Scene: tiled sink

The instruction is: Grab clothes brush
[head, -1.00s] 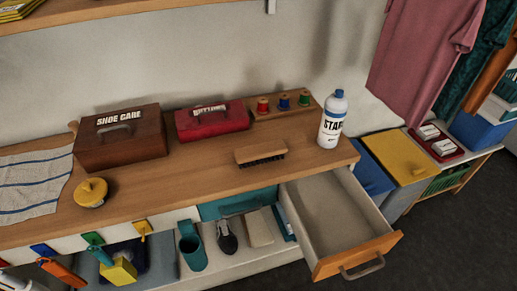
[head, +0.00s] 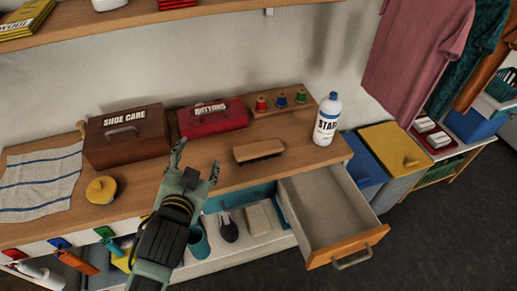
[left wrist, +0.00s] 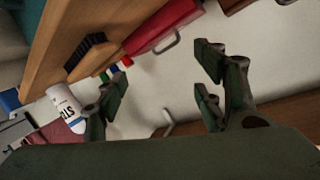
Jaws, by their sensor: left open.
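The clothes brush (head: 258,151) has a wooden back and dark bristles. It lies bristles down on the wooden counter, behind the open drawer, and also shows in the left wrist view (left wrist: 88,54). My left gripper (head: 195,158) is open and empty, over the front part of the counter to the left of the brush and apart from it. Its spread fingers show in the left wrist view (left wrist: 160,88). My right gripper is not in view.
A white starch bottle (head: 327,119) stands right of the brush. A red buttons box (head: 211,119), a brown shoe care box (head: 125,140) and a spool rack (head: 273,110) stand behind. An empty drawer (head: 328,215) sticks out in front. A shelf (head: 170,15) hangs above.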

